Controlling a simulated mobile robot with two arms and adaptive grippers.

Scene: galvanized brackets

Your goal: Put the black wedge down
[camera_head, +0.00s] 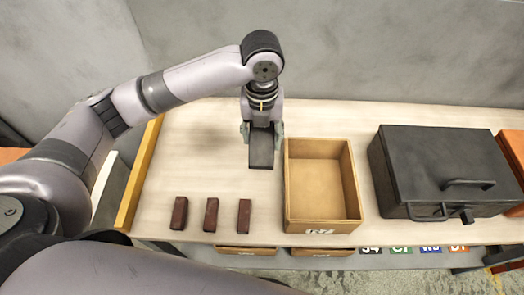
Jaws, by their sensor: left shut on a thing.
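The black wedge (261,152) shows in the head view, left of the open wooden box. My left gripper (262,131) points down and is shut on the wedge, with a finger on each side of its upper end. The wedge hangs over the pale table (190,140). I cannot tell whether its lower end touches the table. My right gripper is not in view.
An empty wooden box (288,205) stands right of the wedge, and a black case (445,165) with a handle stands beyond it. Three dark red blocks (211,215) stand in a row near the front edge. The table's left part is clear.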

